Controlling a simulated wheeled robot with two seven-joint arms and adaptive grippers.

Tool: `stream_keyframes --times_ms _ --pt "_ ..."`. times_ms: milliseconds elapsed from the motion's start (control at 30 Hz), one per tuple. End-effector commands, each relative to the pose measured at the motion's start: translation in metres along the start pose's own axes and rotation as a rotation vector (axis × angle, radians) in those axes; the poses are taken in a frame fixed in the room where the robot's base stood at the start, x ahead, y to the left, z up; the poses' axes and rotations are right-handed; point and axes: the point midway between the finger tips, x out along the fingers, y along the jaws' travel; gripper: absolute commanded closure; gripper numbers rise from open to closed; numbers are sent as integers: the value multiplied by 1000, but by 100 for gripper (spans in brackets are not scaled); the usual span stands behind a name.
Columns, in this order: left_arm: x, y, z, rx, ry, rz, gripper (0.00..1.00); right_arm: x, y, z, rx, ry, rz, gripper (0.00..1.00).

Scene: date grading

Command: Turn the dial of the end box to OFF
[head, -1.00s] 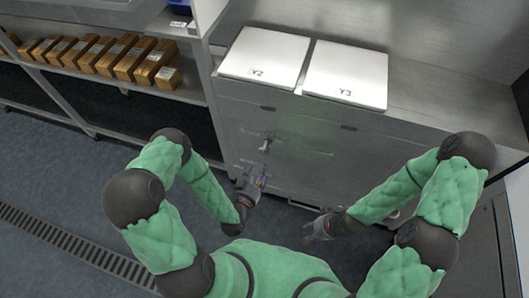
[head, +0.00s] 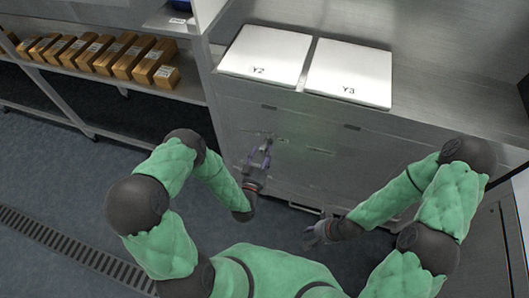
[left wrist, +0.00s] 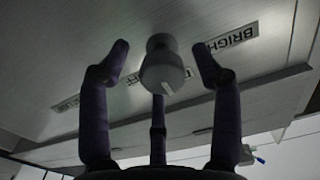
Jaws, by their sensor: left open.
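A round grey dial (left wrist: 164,70) with a pale mark on its rim stands out from a metal front panel in the left wrist view. My left gripper (left wrist: 160,62) is open, with fingers on both sides of the dial and visible gaps between. In the head view my left gripper (head: 261,150) is at the cabinet front (head: 300,165), largely covering the dial. My right gripper (head: 318,235) hangs low near the cabinet; its fingers are unclear.
Two white lids marked Y2 (head: 265,52) and Y3 (head: 348,72) lie on the cabinet top. A shelf (head: 190,88) with several brown boxes (head: 130,57) stands at the left. The floor (head: 60,180) at the left is clear, with a drain grate (head: 75,246).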

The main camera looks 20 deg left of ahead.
Motion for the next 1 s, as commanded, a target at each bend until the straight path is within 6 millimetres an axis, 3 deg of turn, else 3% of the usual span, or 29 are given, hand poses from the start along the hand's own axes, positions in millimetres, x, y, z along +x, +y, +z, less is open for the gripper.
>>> stream_keyframes --times_ms 200,467,667,1000 --pt "14 0 0 -1 0 0 36 4 1 0 0 0 0 60" --pt "15 0 0 -1 0 -1 36 4 1 0 0 0 0 60" --pt "15 0 0 -1 -1 -1 86 4 1 0 0 0 0 60" --pt "14 -1 2 11 -6 -5 89 4 2 0 0 0 0 60"
